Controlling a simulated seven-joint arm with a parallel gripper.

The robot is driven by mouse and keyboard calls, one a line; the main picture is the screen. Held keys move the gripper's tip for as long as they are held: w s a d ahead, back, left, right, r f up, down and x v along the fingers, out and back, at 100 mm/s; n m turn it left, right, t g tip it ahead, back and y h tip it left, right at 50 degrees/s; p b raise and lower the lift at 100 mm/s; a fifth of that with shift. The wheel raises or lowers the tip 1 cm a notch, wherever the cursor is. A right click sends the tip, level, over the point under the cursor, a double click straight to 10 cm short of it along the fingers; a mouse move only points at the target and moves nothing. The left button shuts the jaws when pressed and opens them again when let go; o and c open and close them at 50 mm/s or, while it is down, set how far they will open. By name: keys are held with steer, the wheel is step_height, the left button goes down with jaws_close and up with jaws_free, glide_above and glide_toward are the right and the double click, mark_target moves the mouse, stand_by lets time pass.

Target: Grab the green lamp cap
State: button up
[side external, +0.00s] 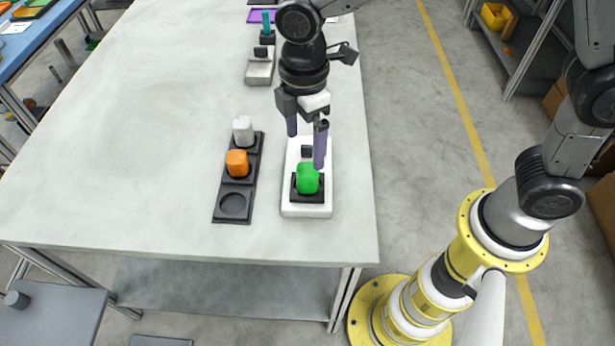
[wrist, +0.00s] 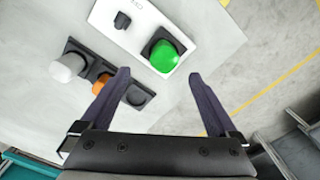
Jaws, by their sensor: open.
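The green lamp cap (side external: 307,178) sits in a dark square socket on a white plate (side external: 306,210) near the right side of the table. In the wrist view the green lamp cap (wrist: 163,57) lies beyond and between the two fingertips. My gripper (side external: 306,148) is open and empty, with its purple fingers above the white plate, just behind the cap in the side view. In the wrist view the open fingers (wrist: 158,76) have nothing between them. I cannot tell the exact height of the fingertips over the plate.
Left of the plate, a dark rack (side external: 232,207) holds a white cap (side external: 243,130) and an orange cap (side external: 237,163); its front round recess is empty. A small black knob (wrist: 122,20) stands on the white plate. A grey block (side external: 259,72) lies farther back. The table's left side is clear.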

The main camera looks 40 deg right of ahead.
mark_target(307, 169)
step_height(307, 169, down, 3)
steer(key=shift+r, duration=0.1)
steer(key=shift+s+f, duration=0.2)
steer(key=shift+f, duration=1.15)
steer(key=shift+s+f, duration=0.15)
steer(key=shift+f, duration=1.15)
steer(key=shift+c, duration=0.3)
steer(key=c, duration=1.4)
steer(key=shift+r, duration=0.1)
